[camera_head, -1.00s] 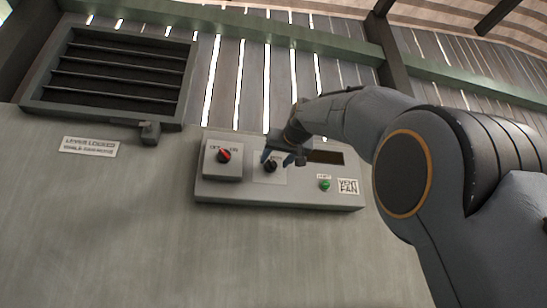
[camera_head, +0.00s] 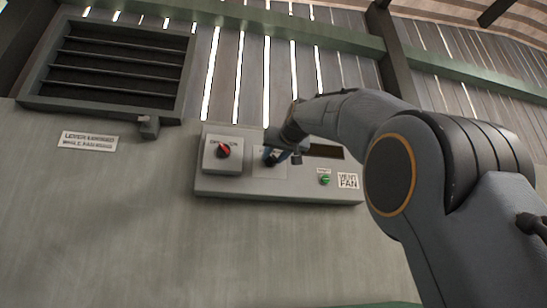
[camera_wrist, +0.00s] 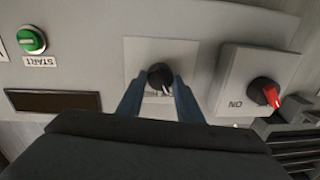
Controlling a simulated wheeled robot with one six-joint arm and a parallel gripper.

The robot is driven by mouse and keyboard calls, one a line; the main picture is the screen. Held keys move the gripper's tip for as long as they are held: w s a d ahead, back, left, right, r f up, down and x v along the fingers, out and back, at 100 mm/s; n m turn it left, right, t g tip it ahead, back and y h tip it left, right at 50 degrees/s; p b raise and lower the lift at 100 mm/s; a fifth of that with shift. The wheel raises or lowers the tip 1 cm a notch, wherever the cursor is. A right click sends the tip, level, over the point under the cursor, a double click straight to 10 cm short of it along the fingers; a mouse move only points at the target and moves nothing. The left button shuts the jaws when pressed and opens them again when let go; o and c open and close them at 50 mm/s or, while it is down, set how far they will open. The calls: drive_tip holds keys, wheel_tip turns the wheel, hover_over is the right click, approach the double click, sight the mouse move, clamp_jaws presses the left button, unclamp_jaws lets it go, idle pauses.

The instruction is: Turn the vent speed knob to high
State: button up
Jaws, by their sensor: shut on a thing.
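The speed knob (camera_wrist: 160,78) is a black round knob with a pale pointer mark, set on a light square plate (camera_wrist: 188,50) of the vent fan panel (camera_head: 225,187). My gripper (camera_wrist: 158,88) is shut on it, with one blue finger on each side in the wrist view. In the head view my gripper (camera_head: 272,156) is at the panel and mostly covers the knob. The labels around the knob are too small or hidden to read.
A red and black on/off knob (camera_head: 223,150) sits on a raised box left of my gripper. A green start button (camera_head: 324,180) and a "VENT FAN" label (camera_head: 348,181) are to the right. A louvered vent (camera_head: 110,62) with a small lever (camera_head: 149,127) is at upper left.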

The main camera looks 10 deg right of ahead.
drive_tip(key=shift+m, duration=0.3)
drive_tip(key=m, duration=0.5)
drive_tip(key=shift+m+p, duration=0.35)
drive_tip(key=shift+m, duration=0.05)
drive_tip(key=m, duration=0.3)
drive_tip(key=m+p, duration=0.1)
drive_tip(key=m, duration=0.1)
drive_tip(key=shift+f+m+t+h, duration=0.1)
drive_tip(key=shift+m+t+h, duration=0.2)
drive_tip(key=shift+m+t, duration=0.1)
drive_tip(key=o, duration=1)
drive_tip(key=shift+o, duration=0.2)
drive_tip(key=shift+s, duration=0.1)
drive_tip(key=s+b, duration=0.4)
drive_tip(key=s, duration=0.3)
drive_tip(key=shift+s+d+f, duration=0.15)
drive_tip(key=shift+s+f, duration=0.1)
drive_tip(key=shift+s, duration=0.05)
